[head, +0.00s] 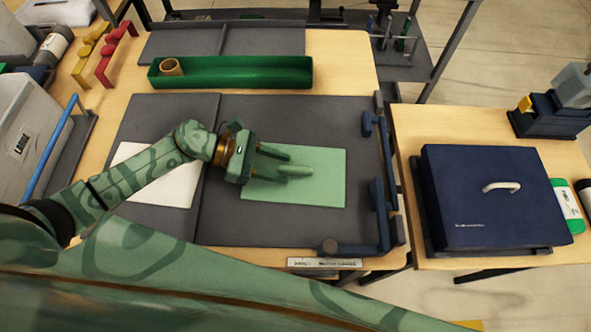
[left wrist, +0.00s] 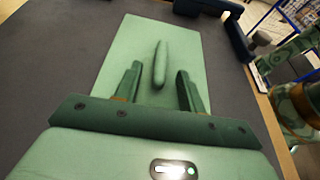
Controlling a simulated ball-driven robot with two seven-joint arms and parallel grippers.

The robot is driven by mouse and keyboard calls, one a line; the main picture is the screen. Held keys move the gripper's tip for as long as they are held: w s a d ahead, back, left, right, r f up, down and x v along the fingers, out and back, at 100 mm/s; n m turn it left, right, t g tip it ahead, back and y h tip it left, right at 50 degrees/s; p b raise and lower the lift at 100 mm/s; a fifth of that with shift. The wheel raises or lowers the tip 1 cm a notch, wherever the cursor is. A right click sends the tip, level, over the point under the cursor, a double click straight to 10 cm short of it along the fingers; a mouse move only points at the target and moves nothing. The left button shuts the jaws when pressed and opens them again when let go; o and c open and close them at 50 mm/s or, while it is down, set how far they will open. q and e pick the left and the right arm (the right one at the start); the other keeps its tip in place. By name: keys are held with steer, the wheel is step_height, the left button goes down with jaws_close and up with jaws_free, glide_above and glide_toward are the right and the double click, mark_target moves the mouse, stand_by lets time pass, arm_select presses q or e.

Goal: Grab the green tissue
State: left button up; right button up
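The green tissue (head: 320,190) is a flat, pale green rectangle on the dark grey mat. A narrow raised green ridge stands near its middle and shows clearly in the left wrist view (left wrist: 160,62). My left gripper (head: 279,166) is over the left part of the tissue, fingers pointing right. In the left wrist view the gripper (left wrist: 158,75) has its two fingers apart, on either side of the ridge's near end. No contact with the ridge is visible. Finger height above the sheet is hard to tell. My right gripper is not in view.
A white sheet (head: 170,178) lies left on the mat (head: 225,222), partly under my left arm. A green tray (head: 230,73) with a tan roll (head: 171,67) is behind. A dark blue bracket (head: 379,205) edges the mat's right side. A navy box (head: 490,205) sits on the right table.

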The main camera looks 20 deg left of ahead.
arm_select(q)
jaws_close()
